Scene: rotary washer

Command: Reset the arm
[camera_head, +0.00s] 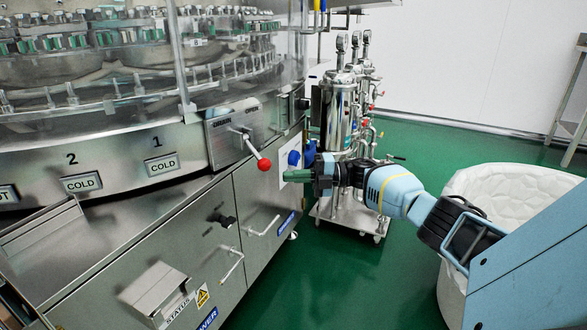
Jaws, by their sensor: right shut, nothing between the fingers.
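My right arm reaches in from the right edge. Its gripper (322,173) is shut and empty, near the right corner of the steel rotary washer (190,245). The green fingers point left, below a blue knob (294,157) on the washer's side and to the right of a lever with a red ball (264,164). I cannot tell whether the fingers touch the washer panel. My left gripper is not in view.
A wheeled steel filter cart (340,110) stands behind my right gripper. A white-lined bin (515,195) stands at the right, partly behind my arm. Drawer handles (232,265) stick out from the washer front. Green floor (345,285) is clear in the lower middle.

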